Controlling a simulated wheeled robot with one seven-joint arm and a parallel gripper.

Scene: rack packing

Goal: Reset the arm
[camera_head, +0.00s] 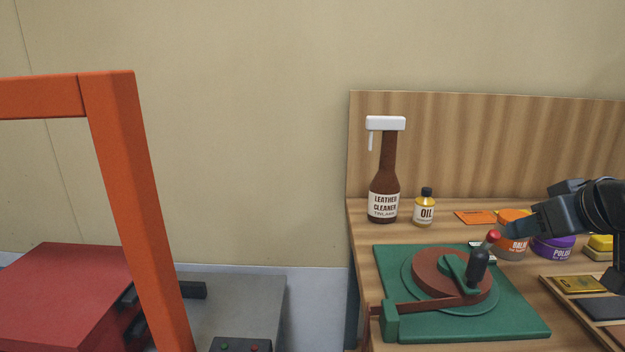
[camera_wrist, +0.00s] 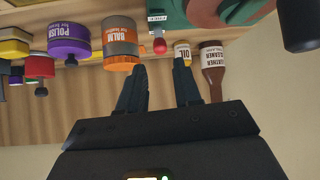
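My gripper (camera_head: 508,232) reaches in from the right in the head view, above the workbench (camera_head: 362,240). In the wrist view my gripper (camera_wrist: 161,72) has its two dark fingers apart, with nothing held between them. A green fixture (camera_head: 510,322) with a brown disc (camera_head: 432,272) and a dark upright handle (camera_head: 478,266) stands below and left of the gripper. A red knob (camera_head: 493,236) appears close to the fingertips; it also shows just beyond them in the wrist view (camera_wrist: 160,46). I cannot tell whether they touch.
A leather cleaner bottle (camera_head: 384,180) and an oil bottle (camera_head: 425,210) stand behind the fixture. An orange balm jar (camera_head: 512,250), a purple polish jar (camera_head: 553,248) and a tray (camera_head: 565,289) are near my arm. An orange frame (camera_head: 135,200) rises at left. Open space lies above the bench.

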